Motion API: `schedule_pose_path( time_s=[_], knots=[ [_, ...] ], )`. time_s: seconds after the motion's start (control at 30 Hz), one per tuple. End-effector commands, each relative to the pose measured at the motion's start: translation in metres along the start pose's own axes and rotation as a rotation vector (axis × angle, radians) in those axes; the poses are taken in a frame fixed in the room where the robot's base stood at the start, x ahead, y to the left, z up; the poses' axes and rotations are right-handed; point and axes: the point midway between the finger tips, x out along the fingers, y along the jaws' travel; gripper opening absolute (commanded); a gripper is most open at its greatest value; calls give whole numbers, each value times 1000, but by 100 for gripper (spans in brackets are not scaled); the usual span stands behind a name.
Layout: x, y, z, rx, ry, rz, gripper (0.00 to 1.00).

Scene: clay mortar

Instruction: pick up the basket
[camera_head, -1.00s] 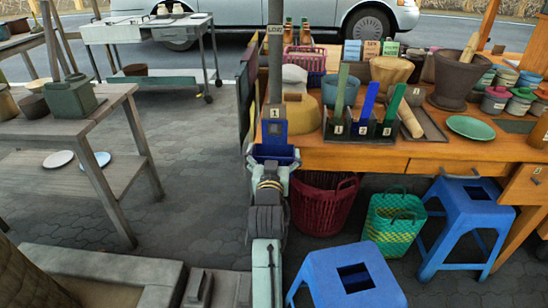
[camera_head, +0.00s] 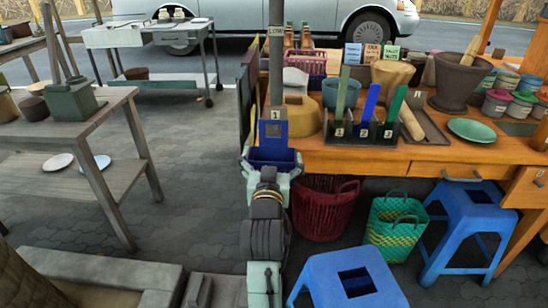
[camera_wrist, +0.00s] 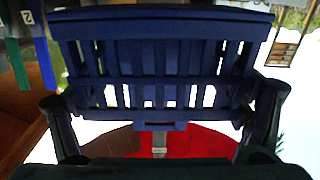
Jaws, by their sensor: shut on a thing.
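A dark blue basket (camera_head: 272,158) is in front of the table's left end in the head view. In the wrist view its slatted side (camera_wrist: 150,75) fills the upper middle, with a thick rim along the top. My gripper (camera_head: 270,168) is shut on the basket, with one finger at each side of it. The fingers also show at the basket's left and right in the wrist view (camera_wrist: 160,125). A blue panel with a "1" label (camera_head: 274,128) shows just behind the basket. The basket's underside is hidden in the head view.
The wooden table (camera_head: 345,160) stands behind and right, holding bins, a mortar (camera_head: 457,78) and jars. A red basket (camera_head: 322,205) and a green basket (camera_head: 395,225) are on the ground. Blue stools (camera_head: 470,215) stand at the right.

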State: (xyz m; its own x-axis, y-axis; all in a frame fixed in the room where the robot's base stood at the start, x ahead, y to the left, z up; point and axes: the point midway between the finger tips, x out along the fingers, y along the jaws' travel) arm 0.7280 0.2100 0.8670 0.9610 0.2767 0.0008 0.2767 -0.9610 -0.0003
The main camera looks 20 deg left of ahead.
Motion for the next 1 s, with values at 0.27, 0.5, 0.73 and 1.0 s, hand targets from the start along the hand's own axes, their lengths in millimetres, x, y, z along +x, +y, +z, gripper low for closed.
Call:
schedule_pose_path(
  time_s=[0.27, 0.5, 0.73, 1.0],
  knots=[
    [-50, 1, -36, -4, -9, 4, 61],
    [-62, 1, -38, -1, -6, 6, 61],
    [-69, 0, -38, -1, -2, 1, 61],
    [-70, 0, -36, 0, 0, 0, 61]
  ],
)
